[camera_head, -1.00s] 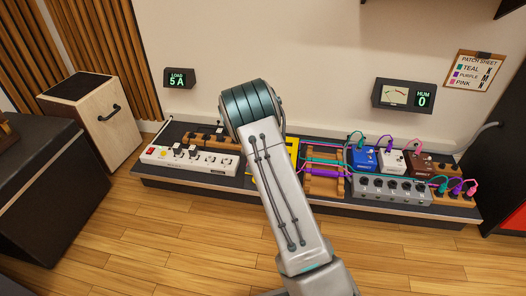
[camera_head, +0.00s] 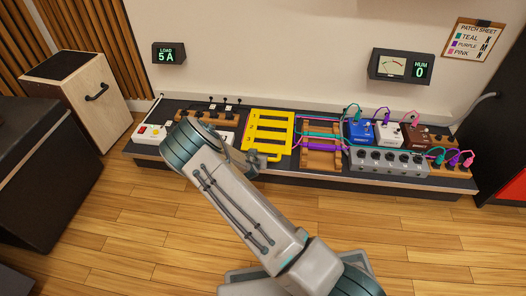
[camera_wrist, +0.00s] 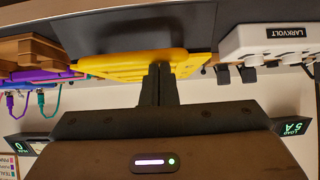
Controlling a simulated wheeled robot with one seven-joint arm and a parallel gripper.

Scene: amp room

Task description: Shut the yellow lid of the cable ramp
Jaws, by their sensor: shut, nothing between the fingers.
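The yellow lid (camera_head: 270,132) is a slotted plate lying open to the left of the cable ramp's wooden channel (camera_head: 322,158). Teal, purple and pink cables cross the channel. My gripper (camera_head: 252,160) is low at the lid's front left, partly hidden by my arm in the head view. In the wrist view, which is upside down, my gripper's fingers (camera_wrist: 158,72) are shut and empty, at the edge of the yellow lid (camera_wrist: 125,66). I cannot tell whether they touch it.
A white power strip (camera_head: 152,134) lies left of the lid, partly behind my arm. Blue, white and brown pedals and a grey box (camera_head: 390,162) stand right of the channel. A wooden cabinet (camera_head: 85,95) stands at the left.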

